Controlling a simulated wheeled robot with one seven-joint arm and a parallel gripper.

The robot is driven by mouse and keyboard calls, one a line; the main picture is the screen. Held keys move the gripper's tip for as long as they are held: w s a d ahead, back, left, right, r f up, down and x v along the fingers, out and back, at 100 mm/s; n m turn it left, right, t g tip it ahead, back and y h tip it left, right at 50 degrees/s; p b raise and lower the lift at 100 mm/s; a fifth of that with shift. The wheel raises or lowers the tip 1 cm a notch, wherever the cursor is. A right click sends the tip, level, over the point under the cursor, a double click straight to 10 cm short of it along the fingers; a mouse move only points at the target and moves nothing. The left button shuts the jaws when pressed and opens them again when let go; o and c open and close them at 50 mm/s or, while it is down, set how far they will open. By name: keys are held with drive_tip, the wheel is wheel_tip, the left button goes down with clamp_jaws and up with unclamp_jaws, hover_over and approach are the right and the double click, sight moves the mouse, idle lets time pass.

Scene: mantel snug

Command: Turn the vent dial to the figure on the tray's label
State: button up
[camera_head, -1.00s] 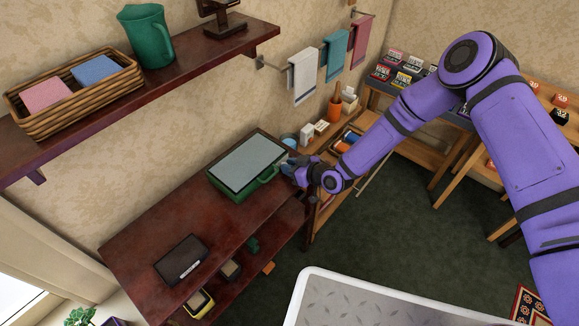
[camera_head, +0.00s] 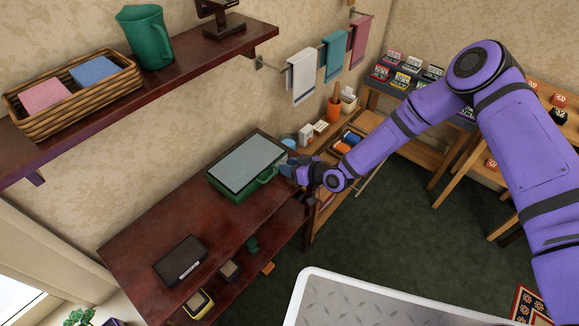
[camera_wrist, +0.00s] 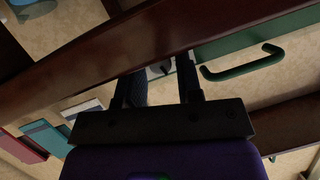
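A green appliance (camera_head: 237,188) with a flat grey lid and a green handle (camera_head: 262,180) sits on the dark red tabletop. My gripper (camera_head: 287,168) is at its right end. In the wrist view the handle (camera_wrist: 245,66) shows at right. A small pale-and-dark part, apparently the vent dial (camera_wrist: 160,69), shows between the fingers of my gripper (camera_wrist: 160,76). The fingers stand apart; I cannot tell whether they touch it. Its setting is not readable. A dark tray (camera_head: 172,256) with a pale label (camera_head: 188,271) lies on the near tabletop; its figure is too small to read.
The table's dark red edge (camera_wrist: 80,65) crosses the wrist view close to the fingers. Above the table, a wall shelf (camera_head: 190,72) holds a basket and a green jug (camera_head: 146,38). Small items stand on a wooden shelf (camera_head: 325,138) beyond the gripper.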

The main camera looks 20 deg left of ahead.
drive_tip(key=v, duration=1)
drive_tip(key=shift+d+r, duration=0.2)
drive_tip(key=shift+d, duration=0.15)
